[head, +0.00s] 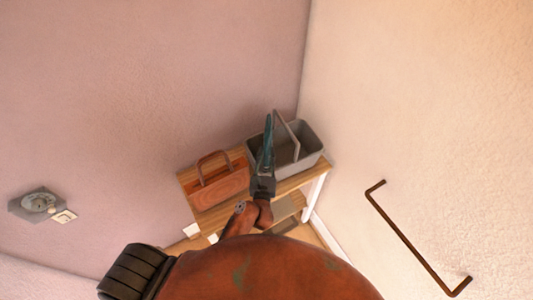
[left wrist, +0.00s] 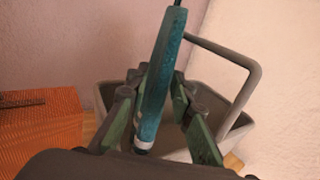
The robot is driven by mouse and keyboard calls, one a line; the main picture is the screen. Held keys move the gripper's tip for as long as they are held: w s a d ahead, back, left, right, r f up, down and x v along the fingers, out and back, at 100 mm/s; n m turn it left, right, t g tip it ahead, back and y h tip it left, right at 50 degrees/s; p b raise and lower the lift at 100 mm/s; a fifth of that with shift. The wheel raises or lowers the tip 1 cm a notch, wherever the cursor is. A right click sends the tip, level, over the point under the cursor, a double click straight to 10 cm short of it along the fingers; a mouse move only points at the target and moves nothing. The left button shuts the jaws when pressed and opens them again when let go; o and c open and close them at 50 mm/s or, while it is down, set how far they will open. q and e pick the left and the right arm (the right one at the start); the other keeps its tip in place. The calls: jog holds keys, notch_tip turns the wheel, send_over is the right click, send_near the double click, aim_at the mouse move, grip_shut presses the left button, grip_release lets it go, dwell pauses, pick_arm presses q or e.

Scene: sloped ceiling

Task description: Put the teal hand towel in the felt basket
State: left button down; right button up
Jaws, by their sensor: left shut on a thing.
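The teal hand towel (head: 267,140) is held upright in my left gripper (head: 263,178), which is shut on it. In the left wrist view the towel (left wrist: 161,75) stands between the fingers (left wrist: 155,112) as a narrow folded strip. The grey felt basket (head: 311,145) has a raised handle and stands on the right part of a small wooden table. In the head view the towel overlaps the basket's left side. In the left wrist view the basket (left wrist: 235,130) lies behind the fingers and towel, which hide part of its opening. My right gripper is not in view.
Walls meet in a corner behind the table. A bronze rail (head: 408,240) is on the right wall, and a grey dial fixture (head: 38,204) on the left wall.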

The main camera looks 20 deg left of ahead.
pick_arm(q)
jog(key=c, duration=1.6)
grip_release()
notch_tip(320, 180, up, 10)
